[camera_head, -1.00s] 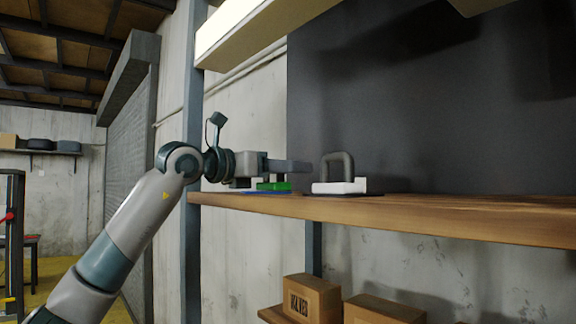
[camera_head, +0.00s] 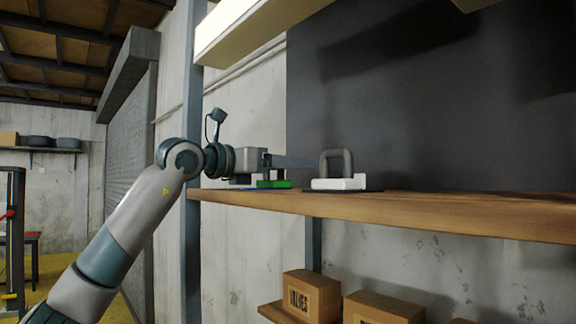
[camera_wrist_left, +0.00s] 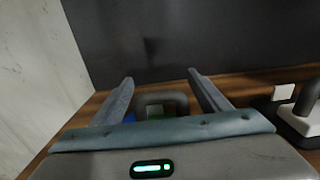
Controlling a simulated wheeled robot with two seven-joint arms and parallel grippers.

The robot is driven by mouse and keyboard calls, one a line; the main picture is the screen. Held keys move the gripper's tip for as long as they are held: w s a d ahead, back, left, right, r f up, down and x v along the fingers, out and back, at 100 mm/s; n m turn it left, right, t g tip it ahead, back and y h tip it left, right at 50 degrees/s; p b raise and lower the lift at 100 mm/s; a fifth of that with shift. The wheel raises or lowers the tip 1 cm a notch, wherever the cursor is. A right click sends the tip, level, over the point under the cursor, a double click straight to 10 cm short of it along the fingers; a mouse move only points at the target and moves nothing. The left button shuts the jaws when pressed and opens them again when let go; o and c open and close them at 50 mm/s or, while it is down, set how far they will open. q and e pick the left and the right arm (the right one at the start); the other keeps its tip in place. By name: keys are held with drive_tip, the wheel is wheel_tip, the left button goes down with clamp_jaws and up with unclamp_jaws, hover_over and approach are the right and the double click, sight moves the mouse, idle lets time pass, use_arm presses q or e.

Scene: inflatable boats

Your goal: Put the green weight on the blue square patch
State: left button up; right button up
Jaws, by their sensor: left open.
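The green weight (camera_head: 273,184) stands on the shelf at its left end, with part of the blue square patch (camera_head: 252,189) showing beside and under its base. In the left wrist view, its dark grey handle (camera_wrist_left: 172,97) stands between my spread fingers, and only a little green shows. Blue shows there left of the weight (camera_wrist_left: 130,117). My left gripper (camera_head: 300,162) is open at the weight, its fingers reaching past the handle; in the wrist view the fingers (camera_wrist_left: 160,80) are apart on either side. My gripper's body hides much of the weight and patch. My right gripper is not in view.
A white weight (camera_head: 338,184) with a grey handle stands on a dark patch just right of my left gripper. The wooden shelf (camera_head: 450,212) is clear farther right. A dark panel (camera_head: 430,110) backs it, and a blue-grey post (camera_head: 192,240) stands at its left end.

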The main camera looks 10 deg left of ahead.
use_arm(q)
drive_tip(key=shift+s+a+f, duration=0.1)
drive_tip(key=shift+s+a, duration=0.2)
drive_tip(key=shift+s, duration=0.1)
drive_tip(key=b+v, duration=0.5)
drive_tip(key=v, duration=0.5)
drive_tip(key=shift+s+a, duration=0.35)
drive_tip(key=shift+s, duration=0.05)
